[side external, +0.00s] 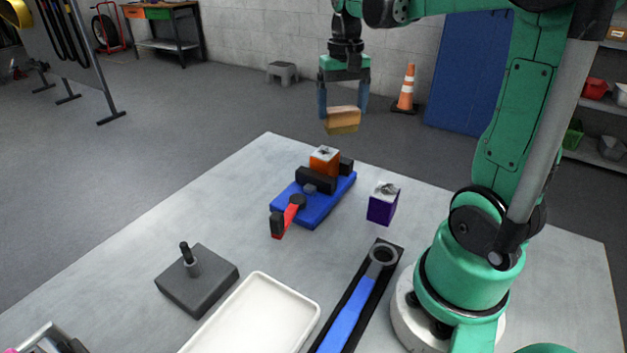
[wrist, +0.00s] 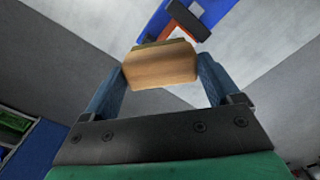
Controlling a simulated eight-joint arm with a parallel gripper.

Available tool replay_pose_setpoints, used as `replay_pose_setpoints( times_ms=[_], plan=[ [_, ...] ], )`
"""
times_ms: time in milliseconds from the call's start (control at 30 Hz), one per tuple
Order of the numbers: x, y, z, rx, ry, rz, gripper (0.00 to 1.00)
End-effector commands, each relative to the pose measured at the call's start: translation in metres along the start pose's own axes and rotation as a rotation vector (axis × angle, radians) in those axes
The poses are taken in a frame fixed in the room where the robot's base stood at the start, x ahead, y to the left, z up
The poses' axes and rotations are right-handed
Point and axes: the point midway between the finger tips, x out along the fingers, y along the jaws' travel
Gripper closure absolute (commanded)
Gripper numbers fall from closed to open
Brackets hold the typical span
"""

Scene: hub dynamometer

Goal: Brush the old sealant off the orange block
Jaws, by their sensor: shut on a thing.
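The orange block (side external: 324,162) sits between the dark jaws of a vise (side external: 313,208) with a blue base on the table. A pale grey patch of sealant (side external: 323,150) shows on its top. My gripper (side external: 343,108) is shut on a brush (side external: 342,124) with a wooden back and yellowish bristles. The brush hangs in the air above and beyond the block, apart from it. In the wrist view the brush (wrist: 160,65) spans between my two blue fingers.
A purple block (side external: 383,204) with a grey patch on top stands right of the vise. The vise's red handle (side external: 289,215) sticks out toward the front. A blue wrench (side external: 352,315), a white tray (side external: 255,318) and a grey block with a peg (side external: 197,280) lie nearer. The table's left side is clear.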

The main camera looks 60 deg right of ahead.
Motion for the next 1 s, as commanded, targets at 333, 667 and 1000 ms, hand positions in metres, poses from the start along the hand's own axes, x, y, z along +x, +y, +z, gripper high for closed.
replay_pose_setpoints(
  times_ms=[333, 667, 1000],
  plan=[
    [0.032, 0.0, 0.0, -0.002, 0.0, 0.0, 0.59],
    [0.056, -0.008, -0.009, -0.004, 0.0, 0.0, 0.66],
    [0.057, -0.029, -0.032, -0.004, 0.0, 0.0, 0.66]
  ],
)
